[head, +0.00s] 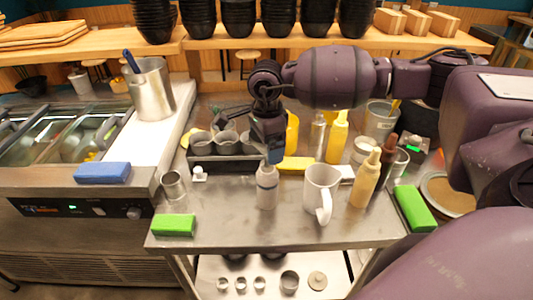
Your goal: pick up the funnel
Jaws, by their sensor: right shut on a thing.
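My right gripper (269,152) reaches down from above at the middle of the steel table. It is shut right at the top of a pale bottle (266,190) with a grey band, which stands upright. The thing in its jaws is mostly hidden by the fingers; it seems to be the funnel at the bottle's mouth, but I cannot make out its cone. I cannot tell whether it is still touching the bottle. My left gripper is not in view.
Right of the bottle stand a white mug (320,187) and a tan squeeze bottle (366,180). Behind are a dark rack with metal cups (225,160) and a yellow bottle (337,138). A green block (173,225) lies front left. The table's front middle is clear.

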